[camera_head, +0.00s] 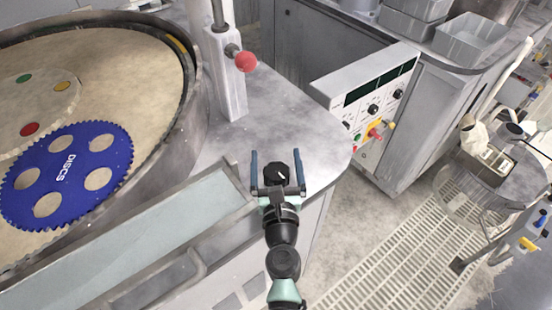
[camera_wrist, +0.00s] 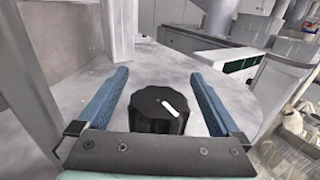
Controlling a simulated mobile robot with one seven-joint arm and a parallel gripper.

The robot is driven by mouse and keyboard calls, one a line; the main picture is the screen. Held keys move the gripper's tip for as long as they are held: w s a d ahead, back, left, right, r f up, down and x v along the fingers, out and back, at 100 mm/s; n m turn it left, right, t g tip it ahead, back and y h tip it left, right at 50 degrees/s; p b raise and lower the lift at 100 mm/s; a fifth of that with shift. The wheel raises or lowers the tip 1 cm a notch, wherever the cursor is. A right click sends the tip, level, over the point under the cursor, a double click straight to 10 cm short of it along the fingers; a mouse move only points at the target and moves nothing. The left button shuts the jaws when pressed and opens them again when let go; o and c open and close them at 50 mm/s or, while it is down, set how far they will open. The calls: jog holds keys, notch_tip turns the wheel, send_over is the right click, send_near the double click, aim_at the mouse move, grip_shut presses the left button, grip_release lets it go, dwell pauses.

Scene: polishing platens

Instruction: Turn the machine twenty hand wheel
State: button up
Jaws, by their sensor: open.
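A black, many-sided knob with a white pointer mark, which looks like the hand wheel (camera_head: 279,174), sits on the grey machine top near its rounded front corner. It also shows in the wrist view (camera_wrist: 152,112), low in the middle. My gripper (camera_head: 275,156) is open, with one blue finger on each side of the knob. In the wrist view, both fingers (camera_wrist: 160,78) stand apart from the knob, with bare metal showing on each side. The knob's near lower side is hidden by the gripper's dark crossbar. No label with a machine number can be read.
A post with a red ball lever (camera_head: 245,61) stands behind the gripper. A round platen with a blue toothed disc (camera_head: 68,174) lies left. A control panel (camera_head: 370,92) stands to the right across a gap. Grated floor (camera_head: 395,255) is open at lower right.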

jog(key=c, duration=1.3)
